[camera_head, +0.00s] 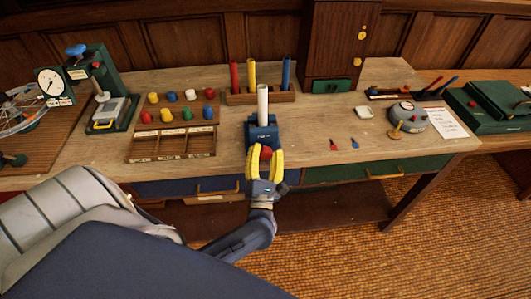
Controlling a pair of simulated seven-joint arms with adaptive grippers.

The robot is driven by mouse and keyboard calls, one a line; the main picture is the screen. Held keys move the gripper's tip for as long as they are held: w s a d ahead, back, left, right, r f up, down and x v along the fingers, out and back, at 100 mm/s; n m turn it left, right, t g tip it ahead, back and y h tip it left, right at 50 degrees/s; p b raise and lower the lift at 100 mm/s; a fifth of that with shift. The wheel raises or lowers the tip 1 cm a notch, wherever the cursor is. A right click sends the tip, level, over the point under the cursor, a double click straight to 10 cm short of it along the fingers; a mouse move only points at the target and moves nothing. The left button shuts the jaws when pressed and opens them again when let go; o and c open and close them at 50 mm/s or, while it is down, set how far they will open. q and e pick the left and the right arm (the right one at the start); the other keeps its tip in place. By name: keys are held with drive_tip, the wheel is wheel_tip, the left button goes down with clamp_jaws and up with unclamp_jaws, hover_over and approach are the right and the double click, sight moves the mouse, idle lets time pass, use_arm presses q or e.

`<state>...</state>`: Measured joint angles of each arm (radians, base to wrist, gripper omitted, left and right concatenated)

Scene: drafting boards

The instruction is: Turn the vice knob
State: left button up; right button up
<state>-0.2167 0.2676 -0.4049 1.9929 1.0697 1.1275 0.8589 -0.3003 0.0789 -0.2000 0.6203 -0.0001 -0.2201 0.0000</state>
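The blue vice (262,133) stands at the front edge of the wooden bench, near the middle of the head view. It holds a white cylinder (262,103) upright. Its red knob (265,154) faces me at the front of the vice. My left gripper (266,153) reaches up to it from below, with one yellow finger on each side of the knob. The fingers are drawn in close and appear to touch its sides. They hide part of the vice's lower front. My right gripper is not in view.
Left of the vice are a sorting tray (172,147) and a rack of coloured pegs (180,110). A holder with coloured tubes (245,98) stands behind. A red and a blue small piece (354,143) lie to the right. The bench around them is mostly clear.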

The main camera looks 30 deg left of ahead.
use_arm(q)
drive_tip(key=o, duration=0.3)
drive_tip(key=shift+f, duration=0.1)
drive_tip(key=v, duration=1.2)
idle(0.3)
